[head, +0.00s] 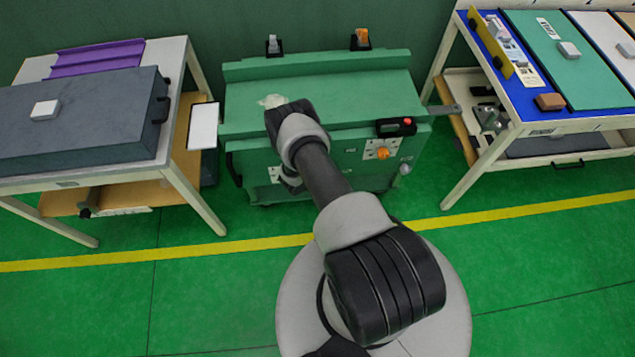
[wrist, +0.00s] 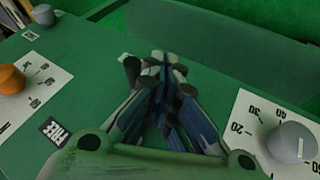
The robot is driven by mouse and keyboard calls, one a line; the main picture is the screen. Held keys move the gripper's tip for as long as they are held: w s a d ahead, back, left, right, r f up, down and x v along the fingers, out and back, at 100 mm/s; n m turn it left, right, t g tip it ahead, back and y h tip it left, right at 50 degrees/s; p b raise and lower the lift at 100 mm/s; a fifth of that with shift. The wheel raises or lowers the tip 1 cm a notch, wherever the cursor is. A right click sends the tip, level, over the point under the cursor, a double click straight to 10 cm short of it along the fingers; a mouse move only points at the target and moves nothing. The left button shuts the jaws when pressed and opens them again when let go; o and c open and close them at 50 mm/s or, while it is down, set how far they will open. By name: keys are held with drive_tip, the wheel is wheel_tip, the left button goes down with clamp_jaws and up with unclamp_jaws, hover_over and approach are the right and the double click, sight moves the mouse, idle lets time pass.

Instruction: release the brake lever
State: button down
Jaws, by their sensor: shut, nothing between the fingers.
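The green cabinet (head: 317,93) stands ahead, with controls on its top and front. A flat grey bar (head: 445,109) sticks out at its right end; I cannot tell for sure whether it is the brake lever. In the wrist view my gripper (wrist: 165,62) is shut and empty in front of a green panel (wrist: 75,85). It is between an orange knob (wrist: 11,79) at left and a grey dial knob (wrist: 291,142) at right, apart from both. In the head view my arm hides the gripper and part of the cabinet front.
A black box with a red button (head: 408,121) and the orange knob (head: 382,153) are on the cabinet's right front. Grey (head: 273,46) and orange (head: 361,39) switches stand at the back. Tables flank it at left (head: 178,62) and right (head: 531,130).

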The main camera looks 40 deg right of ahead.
drive_tip(key=shift+s+d, duration=0.25)
drive_tip(key=shift+d, duration=0.1)
drive_tip(key=shift+s+d+g+h+b, duration=0.2)
drive_tip(key=shift+g+h+b, duration=0.1)
drive_tip(key=shift+h+b, duration=0.25)
idle(0.3)
drive_tip(key=shift+s+d+r, duration=0.1)
drive_tip(key=shift+d+r, duration=0.05)
drive_tip(key=shift+d, duration=0.05)
drive_tip(key=shift+s+d+r+n+g+h, duration=0.2)
drive_tip(key=shift+s+d+r+h, duration=0.15)
drive_tip(key=shift+d+r, duration=0.2)
drive_tip(key=shift+s+d+r+n+g+h, duration=0.1)
drive_tip(key=shift+s+d+r+g+h, duration=0.15)
drive_tip(key=shift+d+r, duration=0.25)
drive_tip(key=shift+s+d+p, duration=0.1)
drive_tip(key=shift+p, duration=0.25)
idle(1.2)
drive_tip(key=shift+w+a+b, duration=0.3)
drive_tip(key=shift+w+a, duration=0.15)
drive_tip(key=shift+a, duration=0.25)
